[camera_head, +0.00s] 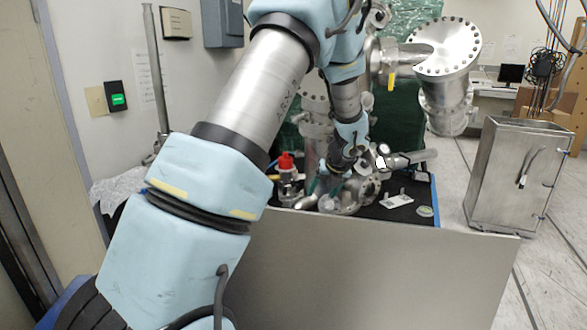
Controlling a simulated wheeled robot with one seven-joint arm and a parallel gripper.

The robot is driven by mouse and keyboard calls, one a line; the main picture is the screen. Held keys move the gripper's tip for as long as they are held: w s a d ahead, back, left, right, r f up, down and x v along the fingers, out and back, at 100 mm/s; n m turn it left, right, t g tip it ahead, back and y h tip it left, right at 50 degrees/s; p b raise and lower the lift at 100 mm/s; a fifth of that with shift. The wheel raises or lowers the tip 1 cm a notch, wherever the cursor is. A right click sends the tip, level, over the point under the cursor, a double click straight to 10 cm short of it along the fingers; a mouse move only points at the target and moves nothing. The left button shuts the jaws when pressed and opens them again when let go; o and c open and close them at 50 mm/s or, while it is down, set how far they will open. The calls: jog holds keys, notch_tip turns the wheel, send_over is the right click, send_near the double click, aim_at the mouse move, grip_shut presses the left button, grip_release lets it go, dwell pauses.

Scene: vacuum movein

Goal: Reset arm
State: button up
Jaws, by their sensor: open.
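My arm crosses the view from the lower left to the top middle, then bends down over the black-topped bench. My gripper (328,189) is at the end of the arm, low over the bench, among metal vacuum parts. It is open. The fingertips are small and partly hidden against the parts behind them. A metal flanged fitting (362,190) is close beside the gripper on the right. I cannot tell whether they touch.
A grey panel (370,265) stands in front of the bench. A red-capped part (286,162) is left of the gripper. A large metal flanged vessel (447,48) rises at the back right. A metal cabinet (512,180) stands right, with open floor around it.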

jog(key=s+a+r+n+g, duration=0.3)
jog(key=s+a+n, duration=0.8)
jog(key=a+n, duration=0.6)
jog(key=s+a+n+h, duration=0.1)
jog(key=s+a+n, duration=0.1)
jog(key=s+n, duration=0.4)
jog(key=s+a+r+n+g+h, duration=0.1)
jog(key=s+a+n, duration=0.2)
jog(key=s+n, duration=0.4)
jog(key=n, duration=0.5)
jog(key=shift+s+a+r, duration=0.25)
